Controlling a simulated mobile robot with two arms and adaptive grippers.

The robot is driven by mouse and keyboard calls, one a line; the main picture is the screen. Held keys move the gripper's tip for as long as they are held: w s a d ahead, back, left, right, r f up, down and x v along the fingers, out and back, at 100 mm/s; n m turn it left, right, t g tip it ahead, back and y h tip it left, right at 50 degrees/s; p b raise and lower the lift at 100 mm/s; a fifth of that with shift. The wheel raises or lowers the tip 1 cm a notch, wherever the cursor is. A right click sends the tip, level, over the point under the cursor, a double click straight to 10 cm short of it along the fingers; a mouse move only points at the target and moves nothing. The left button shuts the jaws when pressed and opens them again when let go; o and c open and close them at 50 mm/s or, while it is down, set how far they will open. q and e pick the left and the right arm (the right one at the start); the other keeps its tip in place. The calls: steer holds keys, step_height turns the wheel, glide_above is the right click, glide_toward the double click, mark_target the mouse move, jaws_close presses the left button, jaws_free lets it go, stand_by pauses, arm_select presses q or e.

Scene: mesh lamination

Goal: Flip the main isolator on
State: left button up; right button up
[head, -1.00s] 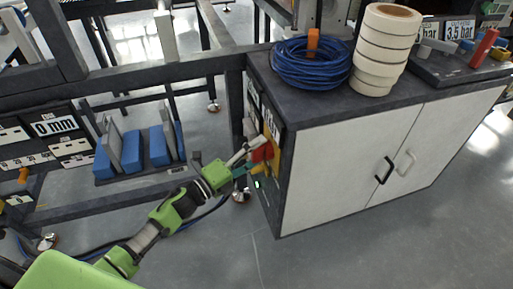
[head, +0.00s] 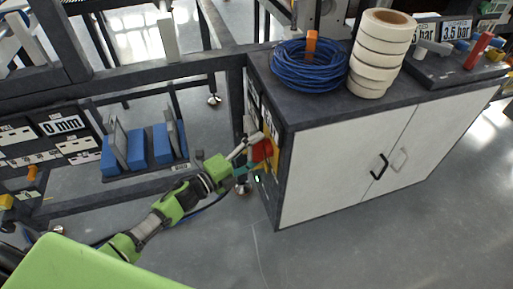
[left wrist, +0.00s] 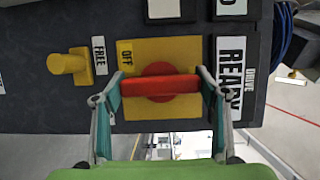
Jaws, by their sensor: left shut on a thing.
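The main isolator is a red rotary handle (left wrist: 160,86) on a yellow plate (left wrist: 165,52), on the dark side of a cabinet. In the left wrist view the handle lies level across the picture, and an OFF label (left wrist: 125,54) sits at the plate's left. My left gripper (left wrist: 160,88) has one finger at each end of the handle and is shut on it. In the head view my left gripper (head: 246,156) reaches the red handle (head: 262,150) from the left and partly hides the plate. My right gripper is not in view.
A yellow knob (left wrist: 70,64) with a FREE label is left of the isolator in the wrist view; a READY label (left wrist: 230,78) is right. Blue cable (head: 308,66) and white rolls (head: 378,55) stand on the cabinet. A dark frame rail (head: 150,72) runs above my arm.

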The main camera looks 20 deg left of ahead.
arm_select(q)
steer(key=o, duration=1.1)
steer(key=shift+s+a, duration=0.1)
steer(key=v, duration=1.1)
steer(key=shift+s+a, duration=0.25)
steer(key=shift+s, duration=0.1)
steer(key=shift+w, duration=0.1)
